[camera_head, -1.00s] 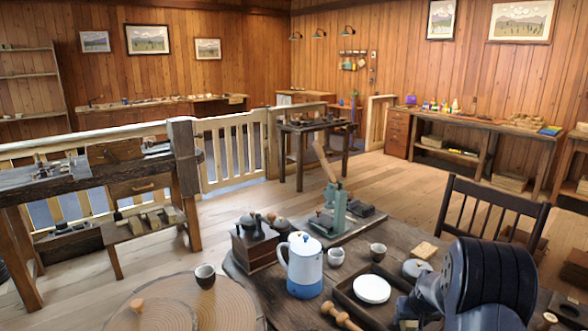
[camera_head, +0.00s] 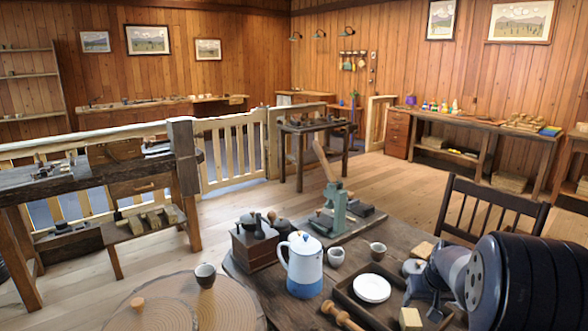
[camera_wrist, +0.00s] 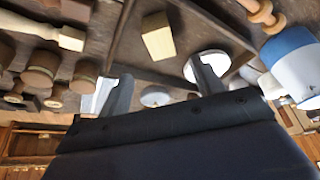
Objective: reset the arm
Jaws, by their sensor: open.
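My arm reaches over the right side of the dark table (camera_head: 262,285) in the head view, its black link large at lower right. My gripper (camera_wrist: 158,85) is open, with its two grey fingers apart and nothing held between them. In the head view its grey end is over the right part of the dark tray (camera_head: 378,313), partly hidden by my own arm. A pale wooden block (camera_head: 410,319) is in the tray and apart from the fingers; it also shows in the wrist view (camera_wrist: 158,36). A white dish (camera_head: 372,289) lies in the tray.
A white and blue pot (camera_head: 304,268), two cups (camera_head: 336,256) (camera_head: 377,250), a wooden grinder box (camera_head: 254,247) and a green press (camera_head: 335,207) stand on the table. A turned wooden piece (camera_head: 343,317) lies by the tray. A chair (camera_head: 490,215) stands behind.

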